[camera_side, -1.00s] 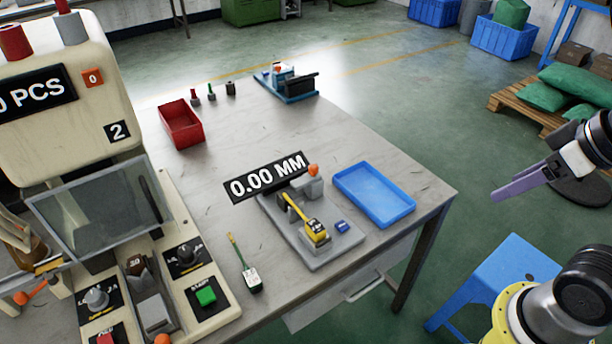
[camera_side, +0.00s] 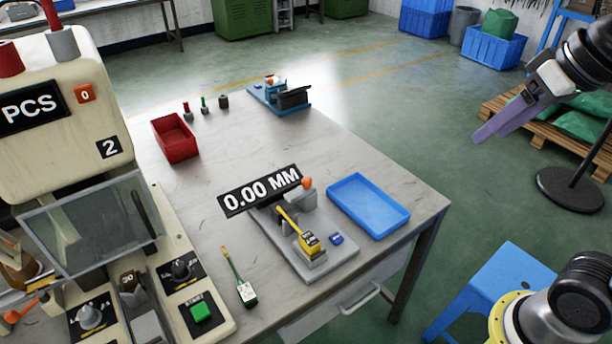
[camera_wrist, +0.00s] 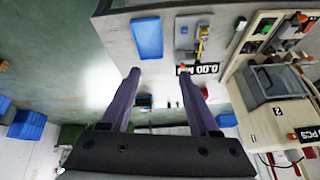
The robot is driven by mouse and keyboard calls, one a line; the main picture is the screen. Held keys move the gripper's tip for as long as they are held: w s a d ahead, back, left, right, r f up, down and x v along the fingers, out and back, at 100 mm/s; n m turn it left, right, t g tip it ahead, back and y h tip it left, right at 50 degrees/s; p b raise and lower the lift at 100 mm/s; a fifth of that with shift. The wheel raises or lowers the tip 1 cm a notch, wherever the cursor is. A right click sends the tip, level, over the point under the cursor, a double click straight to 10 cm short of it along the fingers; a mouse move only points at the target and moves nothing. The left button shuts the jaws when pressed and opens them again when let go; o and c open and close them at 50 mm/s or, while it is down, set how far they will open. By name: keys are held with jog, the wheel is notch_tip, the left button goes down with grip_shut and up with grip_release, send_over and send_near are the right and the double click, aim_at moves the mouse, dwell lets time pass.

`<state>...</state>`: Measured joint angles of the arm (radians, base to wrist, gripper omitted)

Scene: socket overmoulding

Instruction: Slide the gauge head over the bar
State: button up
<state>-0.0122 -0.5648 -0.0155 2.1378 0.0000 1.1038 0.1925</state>
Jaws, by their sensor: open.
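The gauge stands on a grey base plate (camera_side: 282,240) on the workbench, under a black sign reading 0.00 MM (camera_side: 260,191). A yellow head with a dark label (camera_side: 309,242) sits at the plate's near end, and a thin yellow bar (camera_side: 288,216) slants from it toward a grey block with an orange knob (camera_side: 307,183). I cannot tell how head and bar join. My gripper (camera_side: 478,138) is high, right of the bench and well apart from the gauge. The wrist view shows its purple fingers (camera_wrist: 158,73) spread and empty; the gauge (camera_wrist: 202,40) is small and far off.
A blue tray (camera_side: 367,207) lies right of the gauge, with a small blue block (camera_side: 336,239) between. A green-handled tool (camera_side: 241,280) lies in front. A cream press (camera_side: 70,110) fills the left. A red bin (camera_side: 175,139) and blue fixture (camera_side: 280,97) stand farther back.

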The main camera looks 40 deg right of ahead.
jog(key=w+a+r+m, duration=0.1)
jog(key=w+r, duration=0.4)
jog(key=w, duration=0.5)
jog(key=g, duration=0.5)
send_over(307, 179)
notch_tip(307, 179, down, 20)
notch_tip(307, 179, down, 14)
jog(key=shift+r, duration=0.1)
grip_shut()
jog(key=shift+r, duration=0.1)
